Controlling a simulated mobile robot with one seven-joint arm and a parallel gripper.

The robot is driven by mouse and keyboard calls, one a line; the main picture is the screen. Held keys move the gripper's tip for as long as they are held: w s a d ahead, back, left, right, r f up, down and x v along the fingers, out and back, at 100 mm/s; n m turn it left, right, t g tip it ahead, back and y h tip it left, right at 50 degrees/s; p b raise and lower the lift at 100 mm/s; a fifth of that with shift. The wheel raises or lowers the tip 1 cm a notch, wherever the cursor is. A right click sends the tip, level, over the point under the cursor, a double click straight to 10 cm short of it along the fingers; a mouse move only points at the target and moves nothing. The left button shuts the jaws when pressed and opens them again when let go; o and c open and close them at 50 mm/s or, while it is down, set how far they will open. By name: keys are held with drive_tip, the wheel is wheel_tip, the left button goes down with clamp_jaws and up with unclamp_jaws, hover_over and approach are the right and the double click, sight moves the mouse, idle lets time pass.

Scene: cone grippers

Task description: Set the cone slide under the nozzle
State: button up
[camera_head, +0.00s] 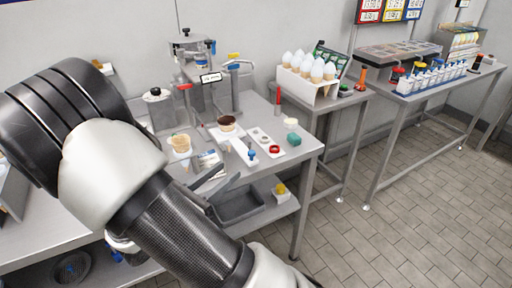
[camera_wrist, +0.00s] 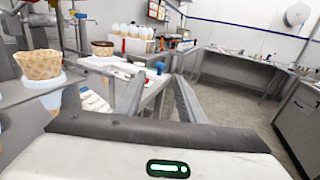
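A pale slide (camera_head: 238,146) lies on the steel table, with an upright blue knob (camera_head: 252,154) near its front end. I take it to be the cone slide. A brown-rimmed cone (camera_head: 227,123) stands near its back end; it also shows in the wrist view (camera_wrist: 102,48). The dispensing machine (camera_head: 190,62) stands at the back of the table; its nozzle outlet cannot be made out. My gripper (camera_wrist: 158,82) is open and empty, its fingers apart. In the wrist view the blue knob (camera_wrist: 160,67) appears beyond and between the fingertips, not touching them.
A waffle cone (camera_head: 180,143) in a pale holder stands left of the slide, close to my gripper. A red ring (camera_head: 274,149) and a teal block (camera_head: 293,139) lie to the right. A rack of white-topped cones (camera_head: 309,75) stands on the table behind. A grey bin (camera_head: 238,205) sits on the lower shelf.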

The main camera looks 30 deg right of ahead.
drive_tip(key=x, duration=1.5)
drive_tip(key=shift+d+b, duration=0.35)
drive_tip(key=shift+b, duration=0.05)
drive_tip(key=shift+w, duration=0.1)
clamp_jaws()
